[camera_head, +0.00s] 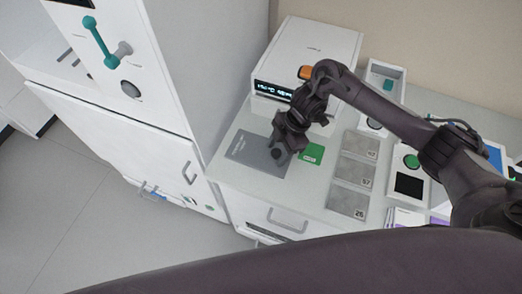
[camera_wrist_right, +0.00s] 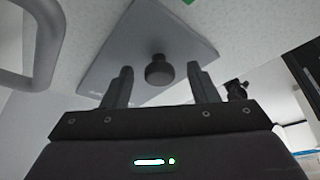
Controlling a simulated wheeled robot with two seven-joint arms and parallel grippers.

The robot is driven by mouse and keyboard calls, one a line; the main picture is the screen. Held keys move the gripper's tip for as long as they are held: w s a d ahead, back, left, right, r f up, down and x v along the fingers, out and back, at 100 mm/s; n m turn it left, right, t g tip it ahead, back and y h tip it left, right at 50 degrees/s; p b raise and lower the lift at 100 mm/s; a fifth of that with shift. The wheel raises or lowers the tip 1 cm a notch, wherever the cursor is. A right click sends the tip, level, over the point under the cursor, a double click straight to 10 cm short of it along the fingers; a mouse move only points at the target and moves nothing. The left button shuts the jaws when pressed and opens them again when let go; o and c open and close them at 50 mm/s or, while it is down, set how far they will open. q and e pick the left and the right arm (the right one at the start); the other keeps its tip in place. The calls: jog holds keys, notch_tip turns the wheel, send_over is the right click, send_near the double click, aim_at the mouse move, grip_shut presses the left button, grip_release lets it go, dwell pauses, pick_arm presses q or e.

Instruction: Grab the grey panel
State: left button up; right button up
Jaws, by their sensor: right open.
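The grey panel (camera_head: 247,149) lies flat at the front left of the counter. It is a thin dark grey plate with a round black knob. In the right wrist view the panel (camera_wrist_right: 180,38) shows with its knob (camera_wrist_right: 159,71) standing out between my fingers. My right gripper (camera_head: 281,150) is over the panel's right part and hides some of it. In the right wrist view the gripper (camera_wrist_right: 161,76) is open, a finger on each side of the knob with gaps visible. My left gripper is not in view.
A green card (camera_head: 311,153) lies right beside the panel. Several grey numbered tiles (camera_head: 351,172) lie farther right. A white device (camera_head: 318,52) with a display stands behind. A tall white cabinet (camera_head: 190,70) stands left. A drawer handle (camera_head: 287,222) is below the counter's front edge.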

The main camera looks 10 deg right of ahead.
jog(key=shift+c, duration=0.4)
jog(key=c, duration=1)
grip_shut()
jog(key=shift+r, duration=0.1)
